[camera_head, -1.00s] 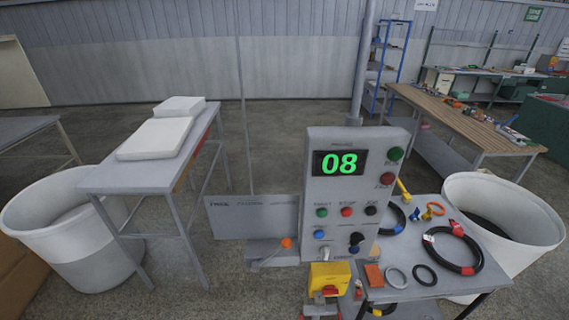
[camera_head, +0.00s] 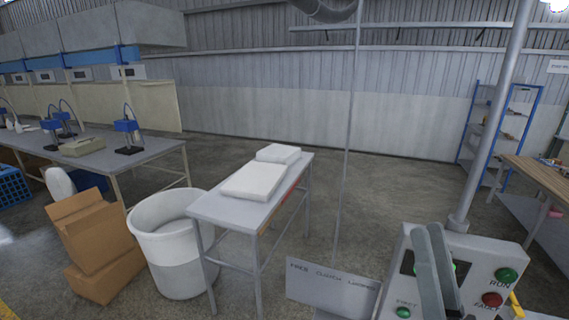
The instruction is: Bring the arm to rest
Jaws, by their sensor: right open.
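My right gripper (camera_head: 427,232) comes up from the bottom edge at the lower right, with two long grey fingers pointing up. Its jaws are open, and I see nothing held between them. It stands in front of the grey control box (camera_head: 483,263) and covers much of the green display there. Whether the fingers touch the box cannot be told. My left gripper is out of view.
A grey table (camera_head: 228,214) with white slabs (camera_head: 258,180) stands in the middle, beside a white bin (camera_head: 172,250). Cardboard boxes (camera_head: 92,232) are at the left. A post (camera_head: 490,130) rises behind the control box. The floor behind the table is clear.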

